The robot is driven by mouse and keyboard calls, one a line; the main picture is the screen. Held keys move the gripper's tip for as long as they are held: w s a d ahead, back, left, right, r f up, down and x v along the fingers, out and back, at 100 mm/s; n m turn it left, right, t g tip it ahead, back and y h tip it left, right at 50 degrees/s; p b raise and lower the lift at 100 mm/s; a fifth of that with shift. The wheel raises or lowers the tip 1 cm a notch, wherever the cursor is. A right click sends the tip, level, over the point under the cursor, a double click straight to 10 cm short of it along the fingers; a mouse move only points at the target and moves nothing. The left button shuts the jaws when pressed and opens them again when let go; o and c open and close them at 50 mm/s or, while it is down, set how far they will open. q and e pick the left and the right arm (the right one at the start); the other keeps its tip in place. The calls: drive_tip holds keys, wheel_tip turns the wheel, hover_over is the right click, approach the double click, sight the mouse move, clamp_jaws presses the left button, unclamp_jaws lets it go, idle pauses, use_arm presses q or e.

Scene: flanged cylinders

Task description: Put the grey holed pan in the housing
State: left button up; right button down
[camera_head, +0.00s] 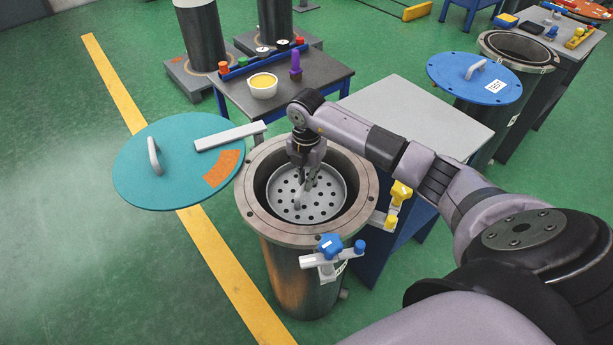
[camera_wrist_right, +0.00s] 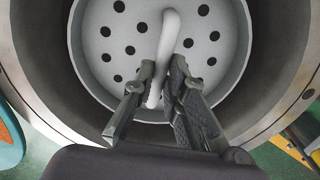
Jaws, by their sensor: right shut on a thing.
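The grey holed pan (camera_head: 325,205) is inside the open mouth of the steel housing (camera_head: 292,240), below its flanged rim. My right gripper (camera_head: 305,185) reaches down into the housing and is shut on the pan's upright handle. In the right wrist view the fingers (camera_wrist_right: 163,95) close on the light handle (camera_wrist_right: 168,40), with the perforated pan (camera_wrist_right: 112,68) beneath. A gap shows between the pan's edge and the housing wall. Whether the pan rests on anything inside is hidden. My left gripper is not in view.
A teal lid (camera_head: 140,185) is swung out to the left of the housing. Blue (camera_head: 330,246) and yellow (camera_head: 400,193) valve handles stick out at its front and right. A grey-topped table (camera_head: 415,110) stands close behind. Another housing with a blue lid (camera_head: 460,88) is at back right.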

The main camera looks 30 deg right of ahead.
drive_tip(key=c, duration=2.1)
unclamp_jaws()
drive_tip(key=shift+f, duration=0.15)
drive_tip(key=o, duration=0.5)
drive_tip(key=shift+r, duration=0.35)
wheel_tip(320, 180, up, 12)
drive_tip(key=b, duration=0.1)
drive_tip(key=shift+f, duration=0.15)
